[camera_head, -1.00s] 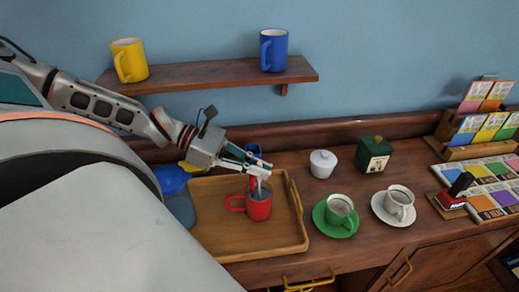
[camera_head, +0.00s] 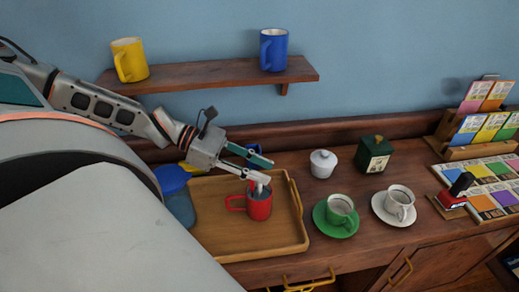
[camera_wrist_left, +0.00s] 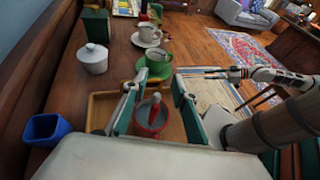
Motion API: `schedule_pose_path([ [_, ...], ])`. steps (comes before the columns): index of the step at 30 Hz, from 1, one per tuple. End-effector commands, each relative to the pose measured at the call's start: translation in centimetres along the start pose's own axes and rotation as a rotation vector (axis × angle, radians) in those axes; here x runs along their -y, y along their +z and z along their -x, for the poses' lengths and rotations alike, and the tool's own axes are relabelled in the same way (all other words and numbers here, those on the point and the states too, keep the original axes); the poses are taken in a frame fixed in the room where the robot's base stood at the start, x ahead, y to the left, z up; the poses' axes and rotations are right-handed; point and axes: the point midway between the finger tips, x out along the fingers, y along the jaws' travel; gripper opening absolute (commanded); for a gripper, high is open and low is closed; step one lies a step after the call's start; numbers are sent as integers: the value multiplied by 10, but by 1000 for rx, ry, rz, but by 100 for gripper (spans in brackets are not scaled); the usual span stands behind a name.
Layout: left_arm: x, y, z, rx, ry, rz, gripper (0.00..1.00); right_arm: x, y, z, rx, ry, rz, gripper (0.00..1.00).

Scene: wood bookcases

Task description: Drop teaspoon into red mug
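The red mug (camera_head: 259,208) stands upright on the wooden tray in the head view. It also shows in the left wrist view (camera_wrist_left: 151,122). The grey teaspoon (camera_wrist_left: 155,103) stands in the mug with its handle end above the rim; its bowl is hidden. My left gripper (camera_head: 264,168) is open just above the mug. In the left wrist view its fingers lie apart on either side of the spoon and mug. My right gripper (camera_wrist_left: 208,73) shows in the left wrist view, away from the counter, with a gap between its fingers and nothing in them.
The wooden tray (camera_head: 225,247) lies on the counter. To its right are a green cup (camera_head: 340,207) on a saucer, a white cup (camera_head: 399,200) and a white lidded pot (camera_head: 323,163). A shelf (camera_head: 205,77) above bears yellow and blue mugs.

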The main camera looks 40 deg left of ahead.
Motion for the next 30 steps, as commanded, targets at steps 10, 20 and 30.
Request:
schedule_pose_path([
  [10,-1,-11,18,-5,3,-1,28,2,10,-6,0,-1,-1,26],
  [20,-1,-26,60,-2,3,0,28,4,24,-12,11,-3,-2,26],
  [30,0,-36,86,0,0,-1,28,5,27,-13,12,-4,-2,26],
])
